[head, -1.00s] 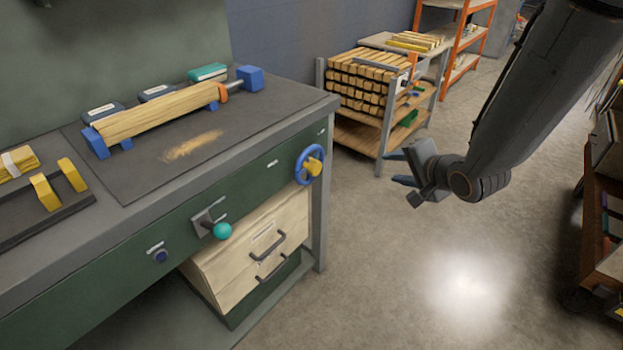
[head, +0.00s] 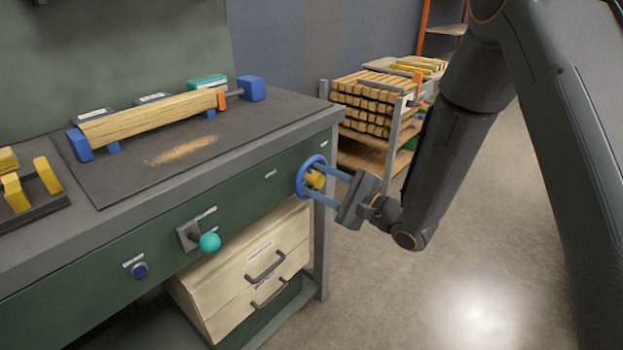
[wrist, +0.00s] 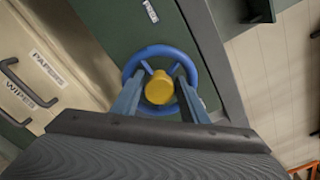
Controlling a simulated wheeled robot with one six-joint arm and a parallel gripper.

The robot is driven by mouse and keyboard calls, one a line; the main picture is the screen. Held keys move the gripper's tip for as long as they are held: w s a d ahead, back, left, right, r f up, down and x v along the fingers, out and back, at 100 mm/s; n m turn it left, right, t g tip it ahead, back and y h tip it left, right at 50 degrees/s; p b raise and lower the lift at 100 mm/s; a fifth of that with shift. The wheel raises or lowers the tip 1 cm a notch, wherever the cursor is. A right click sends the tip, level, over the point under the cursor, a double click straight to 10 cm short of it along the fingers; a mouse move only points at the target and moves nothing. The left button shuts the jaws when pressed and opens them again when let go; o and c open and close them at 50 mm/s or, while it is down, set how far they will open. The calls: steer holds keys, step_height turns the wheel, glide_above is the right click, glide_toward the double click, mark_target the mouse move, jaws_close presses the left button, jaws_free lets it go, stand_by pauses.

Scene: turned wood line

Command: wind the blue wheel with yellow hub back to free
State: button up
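The blue wheel (head: 301,181) with its yellow hub (head: 315,179) is mounted on the green front panel of the bench, near its right end. It also shows in the wrist view as a blue rim (wrist: 156,50) around the yellow hub (wrist: 159,88). My gripper (head: 322,187) is in front of the wheel with its two blue-grey fingers spread. In the wrist view the fingers lie on either side of the hub, over the lower rim. I cannot tell whether the fingertips touch the wheel.
A teal-knobbed lever (head: 209,242) and a dark blue button (head: 140,270) are left of the wheel on the same panel. Drawers (head: 262,262) stand below. A wooden piece (head: 150,118) lies between blue holders on the bench top. A cart of timber (head: 372,105) stands behind; open floor lies right.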

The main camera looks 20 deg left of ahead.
steer(key=shift+x, duration=0.95)
steer(key=shift+c, duration=0.5)
steer(key=c, duration=0.7)
steer(key=shift+o, duration=0.2)
